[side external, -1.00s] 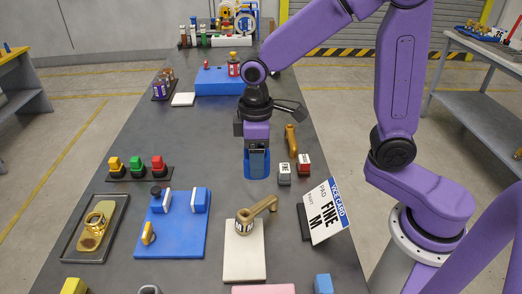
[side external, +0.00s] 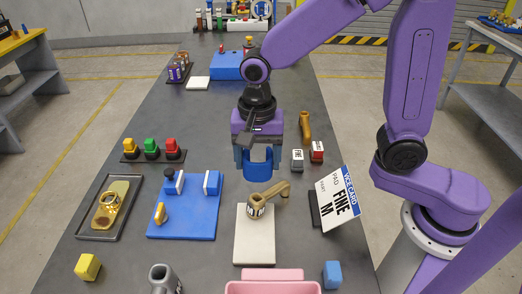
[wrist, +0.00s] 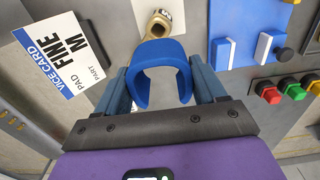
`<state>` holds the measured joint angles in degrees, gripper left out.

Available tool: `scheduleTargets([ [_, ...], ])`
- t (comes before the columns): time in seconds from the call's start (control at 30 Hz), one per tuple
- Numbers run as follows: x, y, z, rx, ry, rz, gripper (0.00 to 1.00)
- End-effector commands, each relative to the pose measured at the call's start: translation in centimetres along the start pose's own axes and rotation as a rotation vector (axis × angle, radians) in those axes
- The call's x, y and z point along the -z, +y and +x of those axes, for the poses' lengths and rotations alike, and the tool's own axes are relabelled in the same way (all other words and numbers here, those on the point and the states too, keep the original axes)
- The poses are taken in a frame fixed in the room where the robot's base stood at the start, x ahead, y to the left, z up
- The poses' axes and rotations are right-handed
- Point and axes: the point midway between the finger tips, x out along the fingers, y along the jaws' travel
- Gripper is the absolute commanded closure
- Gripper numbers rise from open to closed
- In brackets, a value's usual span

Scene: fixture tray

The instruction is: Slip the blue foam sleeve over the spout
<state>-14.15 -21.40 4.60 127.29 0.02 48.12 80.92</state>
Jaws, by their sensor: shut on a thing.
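The blue foam sleeve (side external: 258,172) is a thick curved band held between the two fingers of my gripper (side external: 258,160). In the wrist view the sleeve (wrist: 161,53) arches across the gap, with a finger of my gripper (wrist: 163,86) against each side. The bronze spout (side external: 266,200) rises from a white base plate (side external: 254,245), its arm pointing up and right. In the side view the sleeve is just behind the spout and apart from it. The spout's end (wrist: 160,23) shows just beyond the sleeve in the wrist view. The sleeve's height above the table is unclear.
A tilted vice card (side external: 338,200) stands right of the spout. A blue fixture board (side external: 185,225) lies left. A pink tray (side external: 272,275) and a blue block (side external: 332,274) are in front. Two small labelled blocks (side external: 297,160) (side external: 317,151) and a bronze handle (side external: 305,127) lie behind right.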

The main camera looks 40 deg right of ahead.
Motion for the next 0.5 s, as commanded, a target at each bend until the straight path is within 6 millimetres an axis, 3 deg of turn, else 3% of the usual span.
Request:
scheduleTargets([
  [0.3, -1.8, -0.6, 0.1, 0.0, 0.0, 0.48, 0.47],
  [0.5, -2.6, -0.8, 0.1, 0.0, 0.0, 0.693, 0.47],
])
